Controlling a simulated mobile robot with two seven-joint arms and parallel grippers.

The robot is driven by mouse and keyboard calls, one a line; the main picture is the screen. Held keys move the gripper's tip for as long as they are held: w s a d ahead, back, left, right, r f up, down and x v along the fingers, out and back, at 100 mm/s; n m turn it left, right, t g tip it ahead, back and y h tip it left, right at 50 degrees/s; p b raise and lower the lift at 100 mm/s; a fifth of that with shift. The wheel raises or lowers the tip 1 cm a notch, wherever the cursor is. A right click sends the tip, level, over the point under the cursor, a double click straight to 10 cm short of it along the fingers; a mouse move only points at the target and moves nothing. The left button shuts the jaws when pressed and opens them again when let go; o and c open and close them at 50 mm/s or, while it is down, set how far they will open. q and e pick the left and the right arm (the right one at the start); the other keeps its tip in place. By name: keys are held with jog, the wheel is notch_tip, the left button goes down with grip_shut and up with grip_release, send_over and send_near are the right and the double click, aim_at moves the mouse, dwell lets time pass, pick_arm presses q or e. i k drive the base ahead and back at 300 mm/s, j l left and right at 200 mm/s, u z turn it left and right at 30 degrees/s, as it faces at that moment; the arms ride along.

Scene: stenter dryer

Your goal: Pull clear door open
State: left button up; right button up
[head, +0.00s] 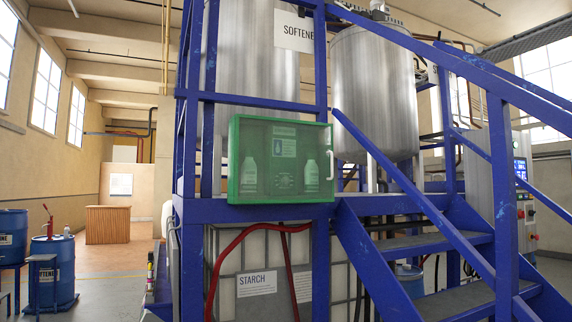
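A green box (233,178) with a clear door (302,154) is fixed on the blue frame near the middle of the head view. The door looks shut, with a white handle (330,163) on its right edge. Through the door I see two white bottles and some labels. Neither of my grippers shows in the head view, and nothing touches the handle.
Blue metal stairs (408,243) with a sloping rail (415,193) rise just right of the box. Steel tanks (258,55) stand behind it. Blue drums (52,271) stand at the left, with open floor (112,262) beside them. A red hose (225,252) hangs below the box.

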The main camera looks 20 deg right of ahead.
aim_at(237, 201)
jog(key=z, duration=0.7)
jog(key=i+z, duration=0.3)
jog(key=z, duration=0.15)
jog(key=i+z, duration=0.4)
jog(key=i+j+z, duration=0.2)
jog(key=z, duration=0.25)
